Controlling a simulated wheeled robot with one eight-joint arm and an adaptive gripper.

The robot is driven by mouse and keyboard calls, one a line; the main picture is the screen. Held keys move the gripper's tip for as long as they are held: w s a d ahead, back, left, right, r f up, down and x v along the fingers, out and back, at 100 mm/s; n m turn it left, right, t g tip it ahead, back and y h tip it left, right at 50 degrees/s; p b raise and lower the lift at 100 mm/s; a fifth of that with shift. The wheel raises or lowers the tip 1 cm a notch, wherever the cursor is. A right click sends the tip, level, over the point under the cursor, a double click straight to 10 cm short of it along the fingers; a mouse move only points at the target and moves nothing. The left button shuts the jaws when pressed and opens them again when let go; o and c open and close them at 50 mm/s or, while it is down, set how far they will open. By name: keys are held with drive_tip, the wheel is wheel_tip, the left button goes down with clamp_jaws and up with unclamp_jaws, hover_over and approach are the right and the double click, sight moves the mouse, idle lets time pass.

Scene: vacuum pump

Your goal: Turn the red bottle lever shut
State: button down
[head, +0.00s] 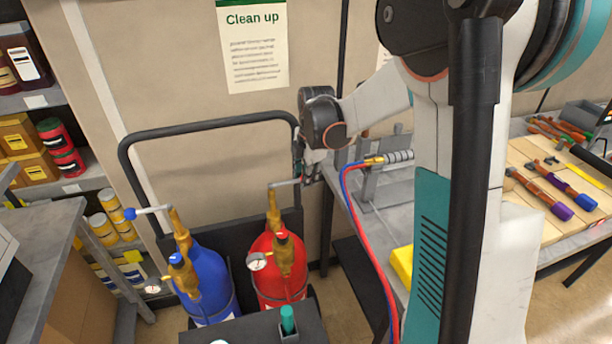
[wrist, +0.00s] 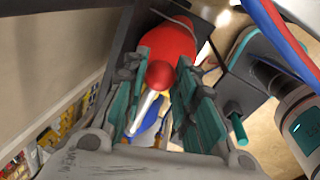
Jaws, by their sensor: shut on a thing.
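The red bottle (head: 279,268) stands upright in a black cart, with a brass valve (head: 274,208) on top. Its grey lever (head: 285,184) sticks out to the right from the valve, roughly level. My gripper (head: 304,176) is at the lever's outer end and hides its knob in the head view. In the wrist view the lever's red knob (wrist: 160,74) and pale rod (wrist: 144,112) lie between the teal fingers of my gripper (wrist: 162,84), which is shut on the lever. The red bottle (wrist: 168,42) shows beyond the knob.
A blue bottle (head: 205,284) with a blue-knobbed lever (head: 150,210) stands left of the red one. The cart's black handle frame (head: 215,123) rises behind both. Red and blue hoses (head: 368,230) hang at the right. A workbench with tools (head: 530,165) is further right.

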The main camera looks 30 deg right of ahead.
drive_tip(key=c, duration=1.3)
unclamp_jaws()
drive_tip(key=shift+w, duration=0.15)
drive_tip(key=shift+r, duration=0.1)
drive_tip(key=r, duration=0.4)
drive_tip(key=s+r, duration=0.1)
drive_tip(key=r, duration=0.2)
drive_tip(key=s+r, duration=0.1)
drive_tip(key=r, duration=0.3)
drive_tip(key=shift+s+d+r, duration=0.1)
drive_tip(key=shift+s+r, duration=0.1)
drive_tip(key=shift+r, duration=0.1)
